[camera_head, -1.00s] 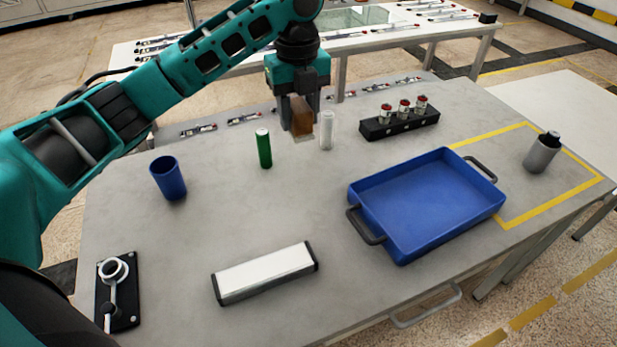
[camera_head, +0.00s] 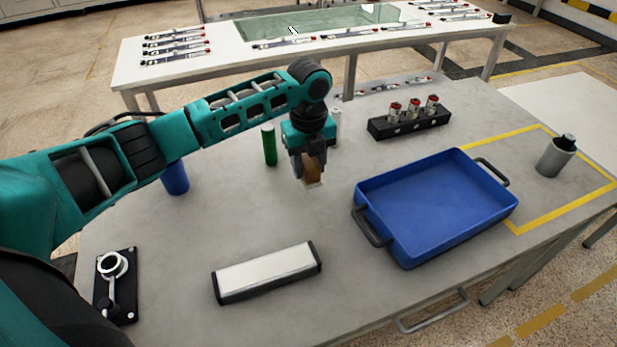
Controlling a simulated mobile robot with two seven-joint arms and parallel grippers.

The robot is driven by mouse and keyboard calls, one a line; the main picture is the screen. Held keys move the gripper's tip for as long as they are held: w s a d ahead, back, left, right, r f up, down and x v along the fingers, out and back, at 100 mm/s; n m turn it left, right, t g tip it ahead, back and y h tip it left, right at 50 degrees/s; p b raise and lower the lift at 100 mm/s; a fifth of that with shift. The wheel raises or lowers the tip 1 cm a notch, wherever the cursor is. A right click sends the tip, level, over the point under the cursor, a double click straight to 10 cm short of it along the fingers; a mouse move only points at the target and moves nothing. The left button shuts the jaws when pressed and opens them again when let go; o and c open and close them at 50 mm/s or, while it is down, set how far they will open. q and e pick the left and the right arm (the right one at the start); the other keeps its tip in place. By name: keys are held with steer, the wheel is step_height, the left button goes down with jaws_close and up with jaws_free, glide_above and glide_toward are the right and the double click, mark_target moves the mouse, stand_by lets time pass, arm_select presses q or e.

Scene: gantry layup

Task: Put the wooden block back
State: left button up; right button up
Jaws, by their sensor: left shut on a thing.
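The wooden block (camera_head: 313,173) is brown with a paler lower end. My left gripper (camera_head: 309,168) is shut on it, pointing down, above the grey table (camera_head: 240,210). The gripper partly covers the block. It is between the green cylinder (camera_head: 269,146) and the blue tray (camera_head: 436,206), a little nearer than the white cylinder (camera_head: 337,119), which is partly hidden behind my gripper. I cannot tell exactly how far the block is above the table. My right gripper is not in view.
A white-topped bar (camera_head: 267,272) lies at the front. A blue cup (camera_head: 175,178) stands behind my left arm. A black rack (camera_head: 409,123) with red-capped parts is at the back. A grey canister (camera_head: 556,157) stands inside yellow tape at right. A black fixture (camera_head: 116,286) is at front left.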

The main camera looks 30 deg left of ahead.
mark_target(308, 178)
arm_select(q)
steer(key=shift+f, duration=2.05)
steer(key=shift+f, duration=0.15)
steer(key=o, duration=1)
step_height(308, 178, up, 12)
steer(key=shift+r+p, duration=0.2)
steer(key=shift+p, duration=0.2)
